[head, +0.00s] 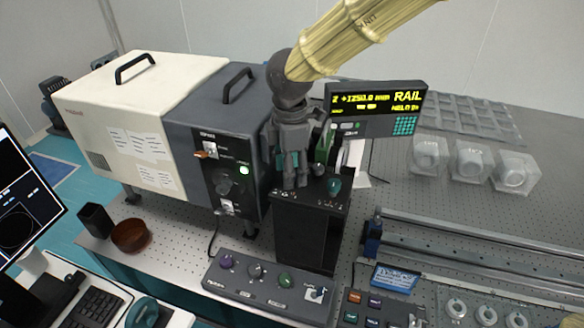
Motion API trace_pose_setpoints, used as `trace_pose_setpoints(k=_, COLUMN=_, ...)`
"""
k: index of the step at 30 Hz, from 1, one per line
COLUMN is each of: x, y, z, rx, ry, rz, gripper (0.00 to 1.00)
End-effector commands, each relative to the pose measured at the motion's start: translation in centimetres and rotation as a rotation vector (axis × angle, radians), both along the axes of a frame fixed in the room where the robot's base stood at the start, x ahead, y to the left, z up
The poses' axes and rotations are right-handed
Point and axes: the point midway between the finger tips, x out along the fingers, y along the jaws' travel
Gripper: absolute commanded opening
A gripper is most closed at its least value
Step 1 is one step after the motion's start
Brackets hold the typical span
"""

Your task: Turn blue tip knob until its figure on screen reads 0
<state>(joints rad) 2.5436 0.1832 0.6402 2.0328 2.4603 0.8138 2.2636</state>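My gripper (290,180) points down over the top panel of a black box (306,228) in the middle of the head view. Its fingers reach close to the panel's left part, and whether they touch or enclose a knob there is hidden. A teal knob (333,186) stands on the same panel, just right of the fingers and apart from them. No knob marked tip can be read. A monitor (22,200) at the left edge shows a round outline and small figures, too small to read.
A yellow display (376,108) reading RAIL stands behind my gripper. A grey control box (268,285) in front carries purple, grey and green knobs. A large grey unit (225,130) stands left. Rails (480,250) and clear containers (472,160) are right.

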Motion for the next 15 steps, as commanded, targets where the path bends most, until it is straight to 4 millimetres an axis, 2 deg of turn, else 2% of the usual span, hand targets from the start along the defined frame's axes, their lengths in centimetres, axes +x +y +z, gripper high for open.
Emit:
trace_pose_setpoints(k=5, x=0.0, y=0.0, z=0.1, rx=0.0, ry=0.001, rz=0.001, gripper=0.48)
trace_pose_setpoints(k=8, x=0.0, y=0.0, z=0.9, rx=0.001, ry=0.0, rz=0.001, gripper=0.48)
trace_pose_setpoints(k=15, x=0.0, y=0.0, z=4.8, rx=0.003, ry=-0.002, rz=0.0, gripper=0.48)
